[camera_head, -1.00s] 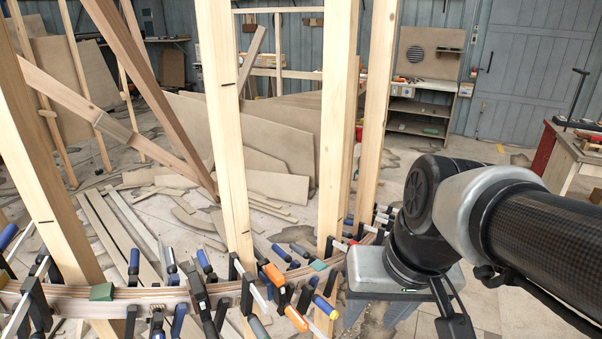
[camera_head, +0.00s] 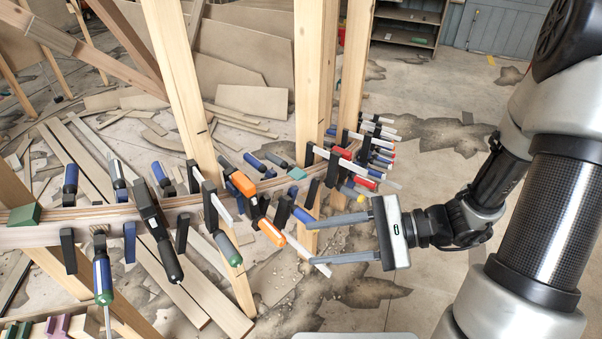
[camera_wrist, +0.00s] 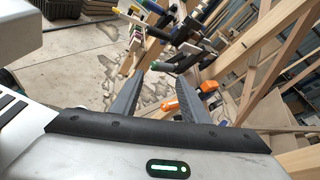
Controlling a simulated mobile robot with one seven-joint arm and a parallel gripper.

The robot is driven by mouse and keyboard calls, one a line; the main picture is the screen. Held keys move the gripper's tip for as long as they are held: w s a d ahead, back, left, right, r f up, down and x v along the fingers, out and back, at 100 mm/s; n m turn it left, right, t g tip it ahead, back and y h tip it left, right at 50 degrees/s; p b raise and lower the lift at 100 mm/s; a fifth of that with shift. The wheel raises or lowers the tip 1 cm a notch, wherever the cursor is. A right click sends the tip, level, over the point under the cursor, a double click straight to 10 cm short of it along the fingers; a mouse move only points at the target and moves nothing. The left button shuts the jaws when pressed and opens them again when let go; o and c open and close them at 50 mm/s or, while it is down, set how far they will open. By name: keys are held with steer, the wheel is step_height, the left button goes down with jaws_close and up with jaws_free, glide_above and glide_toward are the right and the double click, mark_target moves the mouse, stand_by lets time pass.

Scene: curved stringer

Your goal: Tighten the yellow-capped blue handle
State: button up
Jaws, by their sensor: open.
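Several clamps line the curved wooden stringer (camera_head: 85,213). A short blue handle (camera_head: 303,215) sits beside the clamp with the orange handle (camera_head: 271,233); its far end is by my upper fingertip, and I cannot clearly see a yellow cap there. Another blue handle (camera_head: 351,193), with a yellow spot by it, lies farther right, behind my finger. My gripper (camera_head: 308,243) is open and level, its two fingers pointing left at the clamp row, with nothing clearly held. In the wrist view my fingers (camera_wrist: 172,68) are apart, with an orange handle (camera_wrist: 207,87) to their right.
Upright wooden posts (camera_head: 310,95) rise from the stringer close to my gripper. Red and black clamps (camera_head: 365,155) crowd the stringer beyond it. Loose boards (camera_head: 150,260) lie on the floor to the left. The floor at right behind the clamps is open.

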steer(key=w+d+f+m+t+y+b, duration=0.1)
steer(key=w+d+f+m+t+b, duration=0.15)
steer(key=w+f+m+t, duration=0.45)
steer(key=m+t+h+b, duration=0.3)
steer(key=m+t, duration=0.2)
steer(key=m, duration=0.2)
glide_toward(290, 206)
steer(key=x, duration=0.2)
steer(key=b+x, duration=0.1)
steer(key=x, duration=0.1)
steer(key=f+b+x, duration=0.1)
steer(key=x, duration=0.1)
steer(key=shift+w, duration=0.4)
jaws_close()
